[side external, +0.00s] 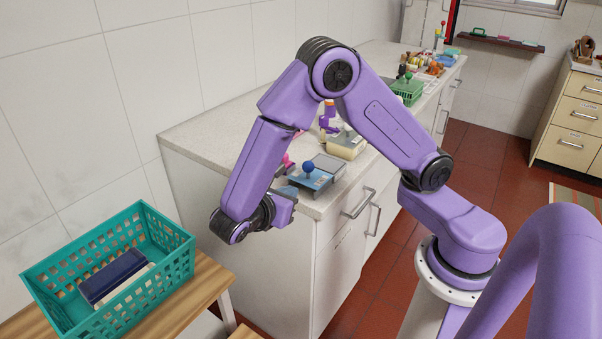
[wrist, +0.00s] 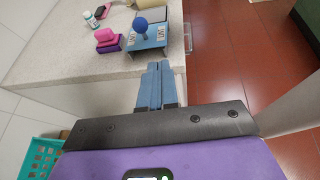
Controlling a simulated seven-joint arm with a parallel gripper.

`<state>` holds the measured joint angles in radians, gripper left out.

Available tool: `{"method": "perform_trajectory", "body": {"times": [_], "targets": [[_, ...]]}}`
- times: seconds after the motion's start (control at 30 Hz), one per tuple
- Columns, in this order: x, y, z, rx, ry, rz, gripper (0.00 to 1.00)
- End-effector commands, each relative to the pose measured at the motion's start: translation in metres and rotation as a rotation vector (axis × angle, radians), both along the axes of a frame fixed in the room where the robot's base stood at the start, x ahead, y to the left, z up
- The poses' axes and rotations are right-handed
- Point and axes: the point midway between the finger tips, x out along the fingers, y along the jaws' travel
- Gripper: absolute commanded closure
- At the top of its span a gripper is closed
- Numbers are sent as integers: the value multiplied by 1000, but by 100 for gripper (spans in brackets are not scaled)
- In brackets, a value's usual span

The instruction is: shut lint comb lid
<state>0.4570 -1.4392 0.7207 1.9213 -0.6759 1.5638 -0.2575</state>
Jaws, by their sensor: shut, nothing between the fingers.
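A blue case with a round blue knob (side external: 318,180) sits near the counter's front corner; it looks like the lint comb. A grey flat panel (side external: 330,164) lies against its far side and may be its lid; I cannot tell how far open it stands. In the wrist view the blue case (wrist: 151,37) is at the top centre, with pale label patches at its ends. My gripper (wrist: 155,68) is shut and empty, its blue fingers side by side and pointing toward the case, apart from it. In the side view my gripper (side external: 287,193) is at the counter's near end, left of the case.
Pink and magenta items (wrist: 106,40) and a small white bottle (wrist: 91,19) stand left of the case. A cream box (side external: 345,146) is behind it. A teal basket (side external: 175,258) stands on a wooden bench below. Bare counter (wrist: 60,55) lies at left.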

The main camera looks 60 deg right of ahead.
Motion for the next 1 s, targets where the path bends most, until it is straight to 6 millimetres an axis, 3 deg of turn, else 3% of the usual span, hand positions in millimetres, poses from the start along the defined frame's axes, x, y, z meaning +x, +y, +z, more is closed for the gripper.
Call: {"method": "perform_trajectory", "body": {"times": [0.2,0.43,1.0], "targets": [[24,6,-13,-176,31,54,100],[30,-1,-16,-210,35,63,100],[47,-94,-34,-207,35,59,100]]}}
